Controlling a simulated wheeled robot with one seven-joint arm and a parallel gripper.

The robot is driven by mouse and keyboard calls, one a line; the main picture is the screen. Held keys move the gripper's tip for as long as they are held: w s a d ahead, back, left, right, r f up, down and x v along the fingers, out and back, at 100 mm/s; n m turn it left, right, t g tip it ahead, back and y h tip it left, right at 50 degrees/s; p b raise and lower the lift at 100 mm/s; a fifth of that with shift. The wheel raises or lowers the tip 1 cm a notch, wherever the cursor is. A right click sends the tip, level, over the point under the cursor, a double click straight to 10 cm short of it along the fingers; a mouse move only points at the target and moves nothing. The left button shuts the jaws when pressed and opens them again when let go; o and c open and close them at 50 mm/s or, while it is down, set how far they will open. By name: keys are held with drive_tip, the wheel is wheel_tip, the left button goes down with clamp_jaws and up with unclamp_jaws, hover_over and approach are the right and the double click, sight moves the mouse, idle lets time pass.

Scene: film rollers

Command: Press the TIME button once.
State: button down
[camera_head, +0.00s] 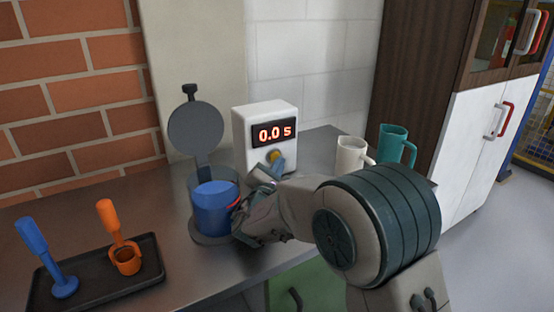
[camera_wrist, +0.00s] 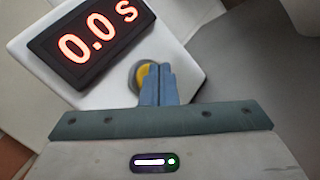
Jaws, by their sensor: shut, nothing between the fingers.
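The timer box (camera_head: 266,112) is white and stands upright on the counter. Its display (camera_head: 275,133) reads 0.0 s, and it also shows tilted in the wrist view (camera_wrist: 91,41). A round yellow button (camera_head: 273,156) sits below the display; no label is readable. In the wrist view the button (camera_wrist: 148,75) is partly hidden behind the fingertips. My gripper (camera_head: 278,166) is shut and empty, with its fingers pointing at the button. In the wrist view the gripper (camera_wrist: 158,72) overlaps the button's right part. I cannot tell whether the tips touch it.
A blue-filled clear container (camera_head: 212,205) with a raised round lid (camera_head: 196,126) stands left of my gripper. A cream mug (camera_head: 352,155) and a teal mug (camera_head: 393,147) stand to the right. A dark tray (camera_head: 95,289) with blue and orange tools lies at front left.

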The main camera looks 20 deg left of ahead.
drive_tip(key=shift+a+r, duration=0.25)
drive_tip(key=shift+a, duration=0.1)
idle(0.6)
drive_tip(key=shift+s+f, duration=0.1)
drive_tip(key=shift+s+f+b, duration=0.1)
drive_tip(key=shift+b, duration=0.3)
drive_tip(key=shift+s+d, duration=0.25)
drive_tip(key=shift+s, duration=0.2)
drive_tip(key=shift+w+d+f+b, duration=0.1)
drive_tip(key=shift+d+b, duration=0.15)
drive_tip(key=shift+b, duration=0.05)
drive_tip(key=shift+d, duration=0.25)
drive_tip(key=shift+s+d+b, duration=1.2)
drive_tip(key=shift+s+d, duration=0.4)
drive_tip(key=shift+d, duration=0.1)
